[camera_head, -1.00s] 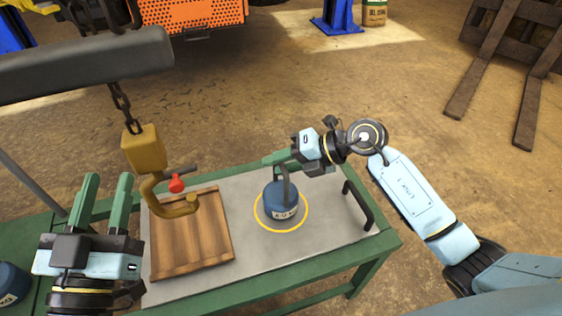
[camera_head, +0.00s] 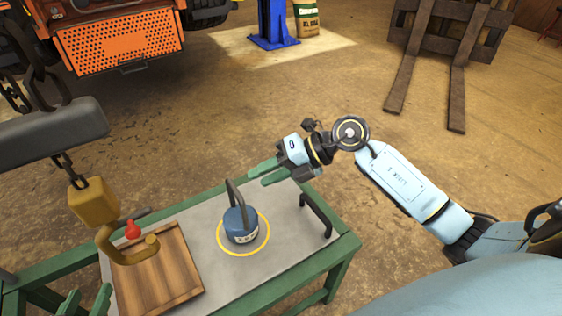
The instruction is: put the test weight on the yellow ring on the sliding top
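The test weight (camera_head: 241,226) is a blue cylinder with a tall grey handle. It stands upright inside the yellow ring (camera_head: 226,247) on the grey sliding top (camera_head: 215,279) of the green table. My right gripper (camera_head: 258,177) is to the upper right of the handle, apart from it.
A yellow hoist hook (camera_head: 127,254) with a red latch hangs on a chain over a wooden board (camera_head: 160,275) at the left of the top. A dark handle (camera_head: 316,215) stands at the right end. An orange machine (camera_head: 118,38) and pallet forks (camera_head: 430,75) are behind.

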